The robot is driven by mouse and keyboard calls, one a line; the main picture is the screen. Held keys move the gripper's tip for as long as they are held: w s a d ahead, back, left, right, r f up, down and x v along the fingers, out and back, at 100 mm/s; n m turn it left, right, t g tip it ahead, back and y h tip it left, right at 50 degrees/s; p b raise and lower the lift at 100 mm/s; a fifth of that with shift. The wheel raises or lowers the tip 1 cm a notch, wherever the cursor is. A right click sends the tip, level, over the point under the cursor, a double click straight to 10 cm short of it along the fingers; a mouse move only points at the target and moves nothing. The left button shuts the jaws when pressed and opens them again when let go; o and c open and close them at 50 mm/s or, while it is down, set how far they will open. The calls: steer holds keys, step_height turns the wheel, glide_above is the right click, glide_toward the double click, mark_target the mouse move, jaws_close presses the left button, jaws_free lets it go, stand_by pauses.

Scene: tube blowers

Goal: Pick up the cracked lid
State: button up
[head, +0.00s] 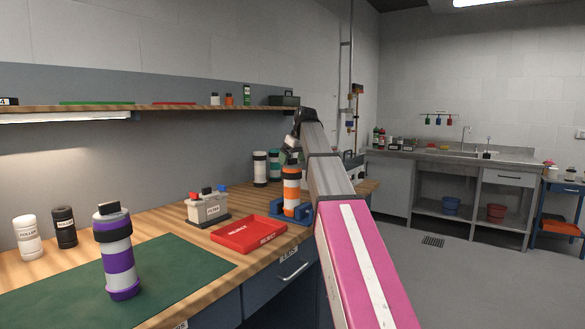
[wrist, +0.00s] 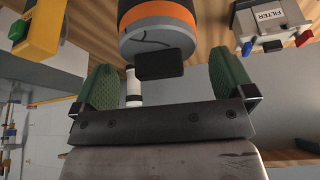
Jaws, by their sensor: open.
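The cracked lid (wrist: 150,40) is a light grey round cap with a thin dark crack line and a black block handle (wrist: 160,65). It sits on an orange-and-white tube (head: 291,183), whose orange band also shows in the wrist view (wrist: 150,14). The tube stands upright in a blue holder (head: 299,213) on the workbench. My gripper (wrist: 166,78) is open, with its green pads on either side of the black handle and a gap to each. In the head view my gripper (head: 292,156) is just above the tube; its fingers are mostly hidden there.
A red reject tray (head: 249,234) and a filter box (head: 208,209) stand left of the tube. A purple-banded tube (head: 118,265) stands on the green mat (head: 175,270). White and teal canisters stand behind the orange tube. A shelf (head: 180,108) runs above the bench.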

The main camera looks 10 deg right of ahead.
steer(key=shift+w+f, duration=0.1)
steer(key=shift+f, duration=0.2)
steer(key=c, duration=1)
steer(key=shift+o, duration=0.2)
steer(key=shift+r, duration=0.1)
